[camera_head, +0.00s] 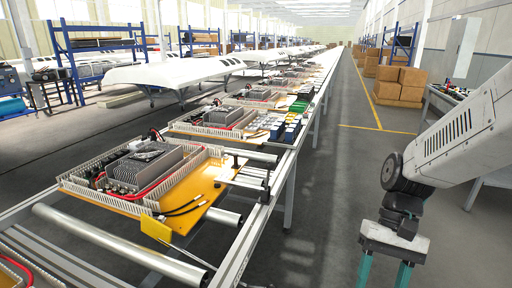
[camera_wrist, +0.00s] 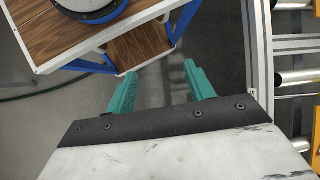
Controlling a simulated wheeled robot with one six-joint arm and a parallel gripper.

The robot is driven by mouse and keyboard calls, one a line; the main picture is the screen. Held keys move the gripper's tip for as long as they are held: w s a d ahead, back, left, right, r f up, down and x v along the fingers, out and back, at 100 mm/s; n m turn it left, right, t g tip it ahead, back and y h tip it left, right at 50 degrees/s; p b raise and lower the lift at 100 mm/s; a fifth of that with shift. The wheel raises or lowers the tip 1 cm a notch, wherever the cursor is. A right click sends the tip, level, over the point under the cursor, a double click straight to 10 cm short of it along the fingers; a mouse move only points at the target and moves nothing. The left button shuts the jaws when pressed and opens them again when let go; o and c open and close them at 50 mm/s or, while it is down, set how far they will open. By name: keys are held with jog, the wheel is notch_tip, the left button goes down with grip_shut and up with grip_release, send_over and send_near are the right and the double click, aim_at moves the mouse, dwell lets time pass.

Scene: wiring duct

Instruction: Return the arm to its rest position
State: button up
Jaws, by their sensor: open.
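My gripper (camera_head: 385,272) hangs at the lower right of the head view, below my arm, with its fingertips cut off by the bottom edge. Its two teal fingers are apart with nothing between them. In the wrist view my gripper (camera_wrist: 158,80) is also open and empty, above the grey floor. It is to the right of the conveyor in the head view and touches nothing that I can see.
A roller conveyor (camera_head: 236,262) carries yellow boards (camera_head: 205,190) with wiring ducts and grey finned units. In the wrist view, a wooden-topped cart (camera_wrist: 110,32) with a blue frame is close by. Cardboard boxes (camera_head: 400,85) stand farther back. The aisle floor (camera_head: 335,150) is clear.

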jog(key=s+d+r+n+t+h, duration=0.2)
jog(key=s+r+t, duration=0.5)
jog(key=r, duration=0.4)
jog(key=shift+d+r+n+h, duration=0.25)
jog(key=shift+d+n+h, duration=0.05)
jog(key=shift+d+h, duration=0.35)
